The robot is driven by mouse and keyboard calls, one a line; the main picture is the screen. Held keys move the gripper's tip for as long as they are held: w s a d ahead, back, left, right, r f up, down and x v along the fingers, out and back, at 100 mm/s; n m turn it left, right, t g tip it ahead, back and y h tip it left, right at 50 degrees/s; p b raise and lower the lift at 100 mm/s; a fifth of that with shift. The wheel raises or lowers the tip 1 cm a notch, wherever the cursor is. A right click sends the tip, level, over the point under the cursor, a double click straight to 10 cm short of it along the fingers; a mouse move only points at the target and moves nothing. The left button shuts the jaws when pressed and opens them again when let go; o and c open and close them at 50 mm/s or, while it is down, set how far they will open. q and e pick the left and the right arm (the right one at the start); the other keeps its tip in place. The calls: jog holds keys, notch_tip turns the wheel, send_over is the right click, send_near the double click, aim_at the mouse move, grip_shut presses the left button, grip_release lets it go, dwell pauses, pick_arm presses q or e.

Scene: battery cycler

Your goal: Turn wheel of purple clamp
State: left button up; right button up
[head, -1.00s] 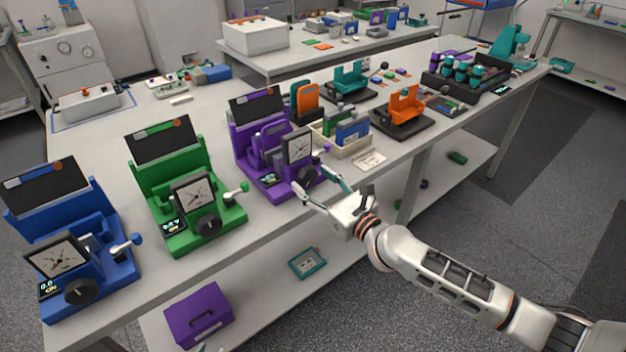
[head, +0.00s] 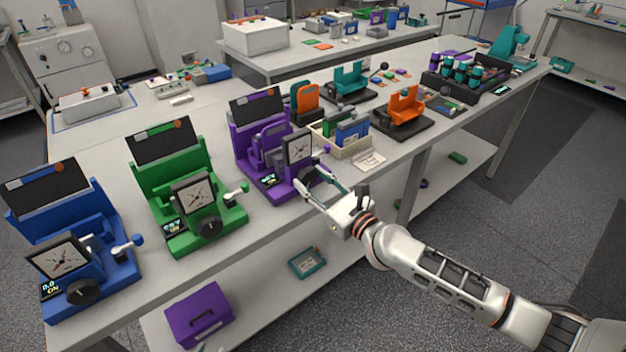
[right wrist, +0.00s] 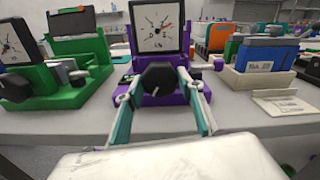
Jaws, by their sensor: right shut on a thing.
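The purple clamp (head: 262,152) stands on the long table in the head view, with a dial gauge (head: 298,146) on its front. My right gripper (head: 307,185) reaches the clamp's front from the lower right. In the right wrist view its two fingers (right wrist: 160,93) are on either side of the wheel and shut on it. In the head view the fingers and gauge largely hide the wheel. My left gripper is not in view.
A green clamp (head: 180,190) and a blue clamp (head: 70,255) stand to the left. A pale bin (head: 345,150) with upright packs and an orange fixture (head: 403,112) stand to the right. A purple box (head: 200,315) sits on the lower shelf.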

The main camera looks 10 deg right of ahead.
jog(key=shift+r+n+p, duration=0.1)
jog(key=shift+n+p, duration=0.55)
jog(key=shift+n, duration=3.45)
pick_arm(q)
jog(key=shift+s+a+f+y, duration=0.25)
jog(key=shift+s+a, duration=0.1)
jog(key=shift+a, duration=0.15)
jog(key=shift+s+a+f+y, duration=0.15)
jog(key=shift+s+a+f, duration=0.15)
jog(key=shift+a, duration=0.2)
pick_arm(e)
jog(key=shift+n, duration=0.4)
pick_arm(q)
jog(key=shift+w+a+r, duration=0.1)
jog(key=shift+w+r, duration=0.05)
pick_arm(e)
jog(key=o, duration=1.1)
